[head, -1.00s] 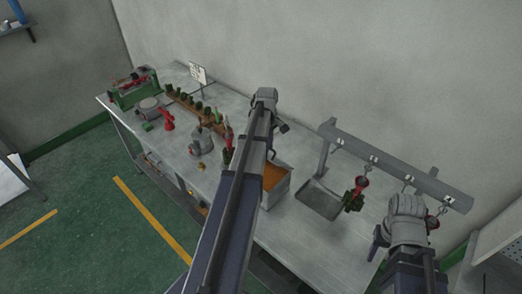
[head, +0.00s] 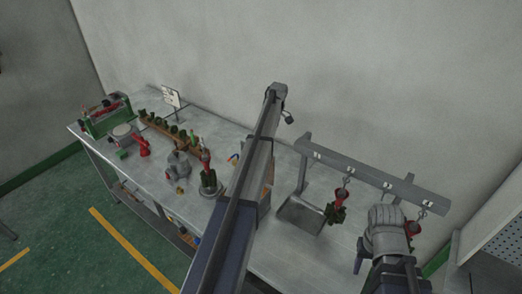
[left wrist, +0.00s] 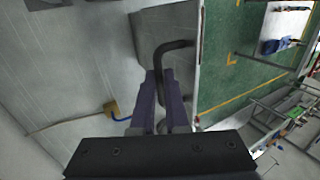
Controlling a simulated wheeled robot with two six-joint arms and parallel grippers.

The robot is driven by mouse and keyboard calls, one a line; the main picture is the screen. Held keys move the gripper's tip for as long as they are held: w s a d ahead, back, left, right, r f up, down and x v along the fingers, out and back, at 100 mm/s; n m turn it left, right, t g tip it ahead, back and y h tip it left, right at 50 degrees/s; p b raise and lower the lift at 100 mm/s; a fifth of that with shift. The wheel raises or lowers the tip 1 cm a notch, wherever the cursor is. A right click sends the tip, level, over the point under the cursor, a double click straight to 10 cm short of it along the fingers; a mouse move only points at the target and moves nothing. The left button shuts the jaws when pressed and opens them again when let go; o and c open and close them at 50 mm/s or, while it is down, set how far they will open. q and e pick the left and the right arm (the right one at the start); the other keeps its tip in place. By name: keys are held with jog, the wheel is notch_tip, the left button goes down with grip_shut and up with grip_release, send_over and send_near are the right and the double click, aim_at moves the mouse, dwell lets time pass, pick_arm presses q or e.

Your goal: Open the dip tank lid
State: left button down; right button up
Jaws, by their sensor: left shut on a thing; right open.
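My left gripper (left wrist: 160,95) is shut on a dark bent bar handle (left wrist: 178,44) in the left wrist view. A flat grey panel (left wrist: 148,28) lies beside the handle; I cannot tell surely whether it is the lid. In the head view my left arm covers most of the dip tank, so the lid and its angle are hidden. A small dark part of the left gripper (head: 289,118) shows past the arm's far end. My right gripper (head: 360,257) is open and empty over the right end of the bench, near the hanging rack.
The grey bench (head: 250,266) carries a brown rack of green pieces (head: 165,128) and a grey pot (head: 179,165) at the left. A hook rail (head: 350,166) with red and green pieces (head: 337,207) stands right, above a grey tray (head: 300,216). A wall closes the back.

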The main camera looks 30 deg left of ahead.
pick_arm(q)
jog(key=shift+w+f, duration=0.1)
jog(key=shift+w, duration=0.2)
jog(key=c, duration=0.9)
grip_release()
jog(key=p+v, duration=0.7)
jog(key=v, duration=0.1)
jog(key=shift+w+f, duration=0.1)
